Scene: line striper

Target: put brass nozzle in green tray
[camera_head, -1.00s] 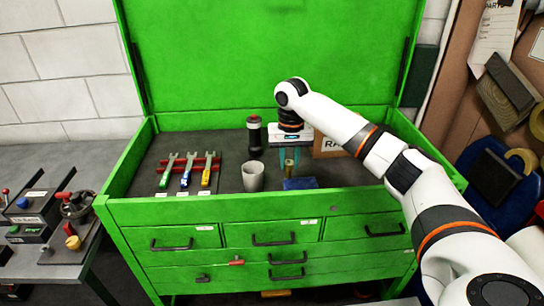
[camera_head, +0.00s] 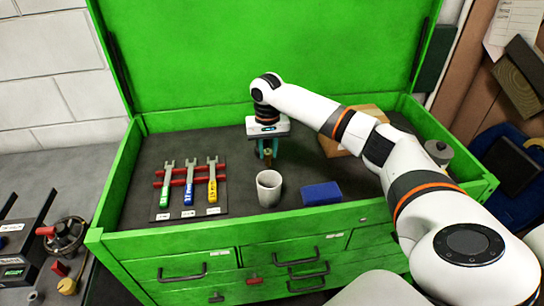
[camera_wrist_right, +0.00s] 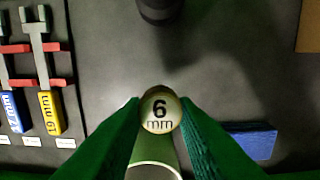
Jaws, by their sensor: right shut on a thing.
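My right gripper (camera_head: 267,150) is shut on the brass nozzle (camera_head: 267,157), above the dark floor of the green tool chest's open top. In the right wrist view the nozzle (camera_wrist_right: 160,110) shows end-on between the two green fingers, with "6 mm" on its round face. The grey cup (camera_head: 269,189) stands just in front of the gripper; its rim (camera_wrist_right: 154,168) shows below the nozzle in the wrist view. I see no separate green tray; the green chest (camera_head: 165,227) has a walled top. My left gripper is not in view.
Three coloured wrenches (camera_head: 189,185) lie on a red rack at the left. A blue block (camera_head: 321,193) lies right of the cup. A cardboard box (camera_head: 345,143) stands behind my right arm. A dark cylinder (camera_wrist_right: 158,8) shows at the wrist view's top edge. The floor between rack and cup is clear.

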